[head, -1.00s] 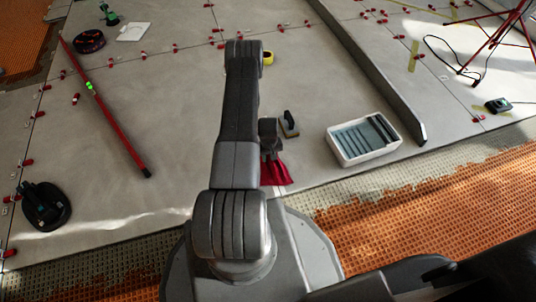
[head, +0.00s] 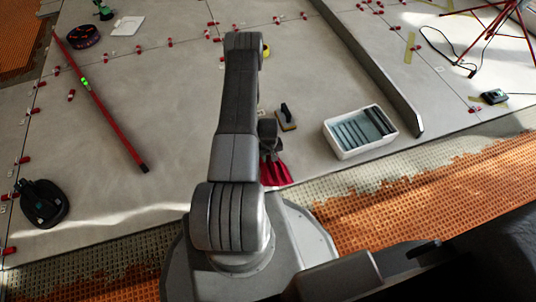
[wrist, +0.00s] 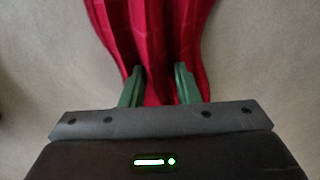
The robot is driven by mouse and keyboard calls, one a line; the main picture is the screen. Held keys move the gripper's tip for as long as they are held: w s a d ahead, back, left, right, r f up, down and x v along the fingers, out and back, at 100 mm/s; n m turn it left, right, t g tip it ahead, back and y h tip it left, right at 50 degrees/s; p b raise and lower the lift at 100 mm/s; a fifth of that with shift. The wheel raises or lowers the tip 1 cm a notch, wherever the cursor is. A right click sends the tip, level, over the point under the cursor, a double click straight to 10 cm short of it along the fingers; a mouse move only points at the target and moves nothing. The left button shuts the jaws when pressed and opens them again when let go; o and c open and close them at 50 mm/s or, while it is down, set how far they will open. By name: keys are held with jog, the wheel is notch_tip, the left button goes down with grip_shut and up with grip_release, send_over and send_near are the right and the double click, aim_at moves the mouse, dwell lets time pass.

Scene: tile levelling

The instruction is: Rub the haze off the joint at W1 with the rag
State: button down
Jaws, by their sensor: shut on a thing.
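The dark red rag (head: 275,173) hangs from my gripper (head: 268,150) just above or on the grey tile near its front edge; I cannot tell whether it touches. In the wrist view the rag (wrist: 160,35) is pinched between the two green fingers of my gripper (wrist: 160,85) and spreads out ahead of them in folds. The tile surface (wrist: 45,60) behind it looks plain there. No W1 mark or haze can be read in either view. Part of the tile is hidden behind my arm.
A float (head: 286,117) and a white wash tub (head: 345,152) stand right of the rag. A long grey bar (head: 375,75) lies beyond them. A red level (head: 115,120) and a black suction cup (head: 42,204) are at left. A red tripod (head: 490,30) stands far right.

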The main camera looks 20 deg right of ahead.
aim_at(273, 167)
jog(key=shift+s, duration=1.15)
jog(key=shift+s, duration=0.1)
jog(key=shift+s+d, duration=0.1)
jog(key=shift+s, duration=1.65)
jog(key=shift+r, duration=0.1)
jog(key=shift+r+p, duration=2.15)
jog(key=shift+r, duration=1.8)
